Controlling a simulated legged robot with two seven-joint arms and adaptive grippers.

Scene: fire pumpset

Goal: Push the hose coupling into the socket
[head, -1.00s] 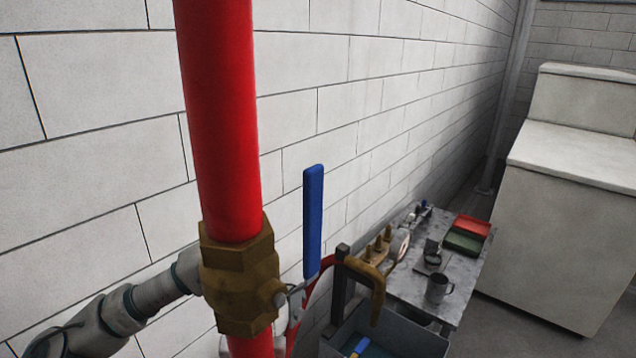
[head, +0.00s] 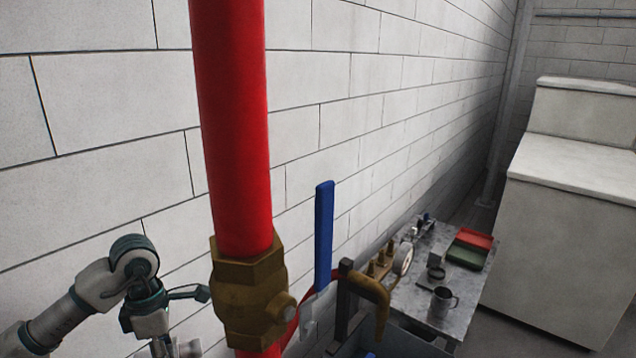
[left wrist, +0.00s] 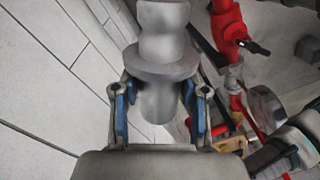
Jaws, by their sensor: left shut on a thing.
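In the left wrist view a grey metal piece with a wide round flange, which looks like the hose coupling (left wrist: 160,68), stands between the blue-padded fingers of my left gripper (left wrist: 160,98). The gripper is shut on its narrow lower part. In the head view my left arm is at lower left, beside the brass valve; its fingers and the coupling cannot be made out there. I cannot pick out the socket with certainty. My right gripper does not show clearly in any view.
A red standpipe (head: 232,130) with a brass valve (head: 250,300) and blue lever (head: 324,235) stands close in front. A metal table (head: 420,305) with a mug (head: 442,299) and trays is at right. A white cabinet (head: 560,250) stands farther right. Red pipework (left wrist: 232,35) shows in the left wrist view.

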